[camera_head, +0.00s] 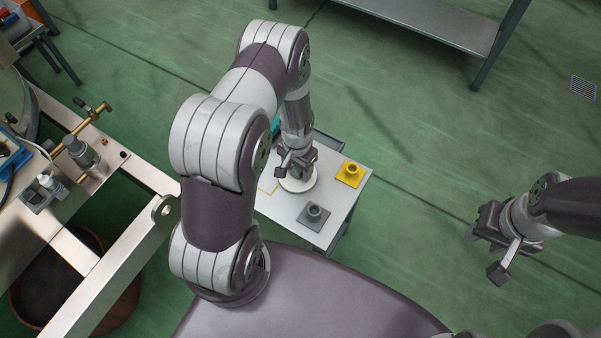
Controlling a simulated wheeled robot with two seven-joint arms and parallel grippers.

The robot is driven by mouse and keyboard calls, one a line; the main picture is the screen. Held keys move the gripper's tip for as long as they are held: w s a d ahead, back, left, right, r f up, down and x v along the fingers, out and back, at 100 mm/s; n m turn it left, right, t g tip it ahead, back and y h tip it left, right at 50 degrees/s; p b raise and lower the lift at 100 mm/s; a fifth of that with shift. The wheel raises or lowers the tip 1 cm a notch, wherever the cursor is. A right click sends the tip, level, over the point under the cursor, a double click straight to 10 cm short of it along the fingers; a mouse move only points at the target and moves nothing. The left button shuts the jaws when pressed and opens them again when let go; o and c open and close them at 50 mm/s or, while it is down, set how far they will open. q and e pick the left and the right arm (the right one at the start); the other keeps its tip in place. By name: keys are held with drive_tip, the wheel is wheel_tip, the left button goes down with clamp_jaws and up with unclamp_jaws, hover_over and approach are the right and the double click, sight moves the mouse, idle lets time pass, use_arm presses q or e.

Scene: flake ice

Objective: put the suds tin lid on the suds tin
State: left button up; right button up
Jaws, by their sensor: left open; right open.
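My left gripper (296,170) is over the small table, at a pale round object (299,185) that looks like a tin or its lid; I cannot tell which. The gripper and wrist cover part of it, and contact is unclear. The jaws are open. No separate second part of the suds tin can be made out; my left arm hides part of the table. My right gripper (484,254) is open and empty, out over the green floor at the right.
On the light tabletop (285,212) stand a yellow square-based piece (350,174) and a grey one (313,216), close to the round object. A teal thing (275,124) shows partly behind my arm. A metal frame (110,275) is at left, a shelf (440,22) at the back.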

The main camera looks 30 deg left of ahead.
sight(297, 169)
use_arm(q)
drive_tip(key=shift+p, duration=0.35)
drive_tip(key=shift+c, duration=0.3)
clamp_jaws()
drive_tip(key=shift+r+p, duration=0.35)
drive_tip(key=shift+r, duration=0.1)
idle(0.4)
drive_tip(key=shift+r+p, duration=1.65)
